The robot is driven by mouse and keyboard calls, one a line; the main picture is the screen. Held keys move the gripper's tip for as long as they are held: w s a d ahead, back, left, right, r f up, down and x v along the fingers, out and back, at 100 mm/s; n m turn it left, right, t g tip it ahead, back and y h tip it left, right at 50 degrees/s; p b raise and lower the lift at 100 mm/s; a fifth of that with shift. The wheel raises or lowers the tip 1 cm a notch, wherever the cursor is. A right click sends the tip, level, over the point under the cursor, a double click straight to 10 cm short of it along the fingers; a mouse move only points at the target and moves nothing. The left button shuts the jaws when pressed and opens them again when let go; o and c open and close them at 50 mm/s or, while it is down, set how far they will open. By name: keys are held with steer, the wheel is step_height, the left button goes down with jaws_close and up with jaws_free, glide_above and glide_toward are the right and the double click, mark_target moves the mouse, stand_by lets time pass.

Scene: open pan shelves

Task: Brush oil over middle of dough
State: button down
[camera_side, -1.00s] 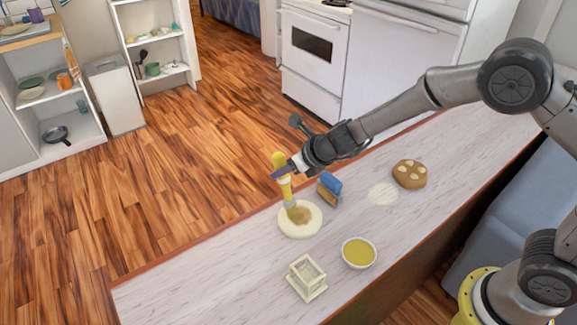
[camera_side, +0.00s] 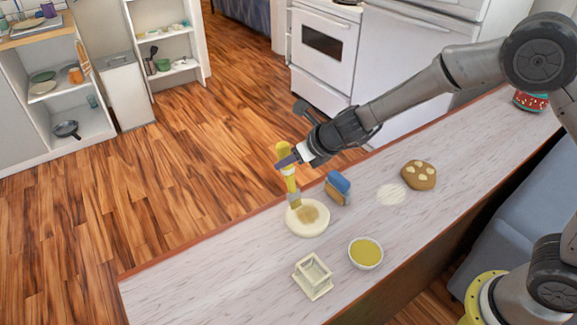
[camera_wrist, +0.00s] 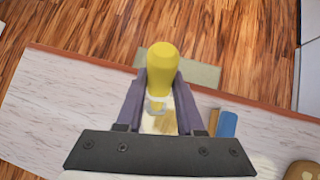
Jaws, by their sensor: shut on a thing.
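The round pale dough (camera_side: 307,226) lies flat on the counter, with a darker oily patch at its middle. My gripper (camera_side: 288,160) is shut on the yellow handle of the brush (camera_side: 284,152) above the dough's far left side. The brush points down, slightly tilted, with its bristles at the dough's upper left part; I cannot tell if they touch. In the wrist view the yellow brush (camera_wrist: 162,65) stands between both fingers (camera_wrist: 160,95), and the dough is mostly hidden. A white bowl of yellow oil (camera_side: 366,252) stands to the right, nearer the camera.
A cream square holder (camera_side: 313,277) stands in front of the dough. A blue-topped tool with a tan lower part (camera_side: 338,187) is just right of the dough. Farther right are a pale powdery patch (camera_side: 390,194) and a brown topped bread (camera_side: 418,174). The counter's left end is clear.

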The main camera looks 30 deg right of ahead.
mark_target(286, 148)
steer(key=shift+r, duration=1.85)
